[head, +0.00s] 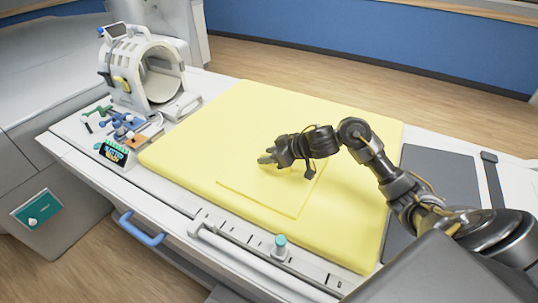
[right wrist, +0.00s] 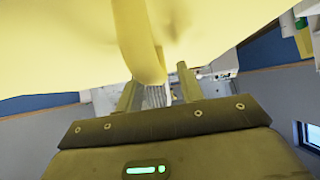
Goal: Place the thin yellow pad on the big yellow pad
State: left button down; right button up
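The big yellow pad (head: 350,205) is a broad, thick mat lying flat on the table. The thin yellow pad (head: 262,195) is a flat sheet in the same yellow, and most of it rests on the big pad. My right gripper (head: 266,157) is low over the thin pad's far part. In the right wrist view, a raised yellow fold (right wrist: 146,55) reaches between the two fingers of my right gripper (right wrist: 158,80). The fingers stand apart, with a gap beside the fold. Contact with the fold is unclear. My left gripper is out of view.
A white scanner model (head: 150,75) stands at the far left table corner. Small blue and green parts (head: 122,122) and a small dark display (head: 114,151) lie in front of it. A grey mat (head: 440,175) is at right. A teal-topped knob (head: 280,245) sits on the front edge.

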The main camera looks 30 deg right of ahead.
jog(key=p+v, duration=0.1)
jog(key=v, duration=1.1)
jog(key=shift+p, duration=0.3)
jog(key=shift+d, duration=0.1)
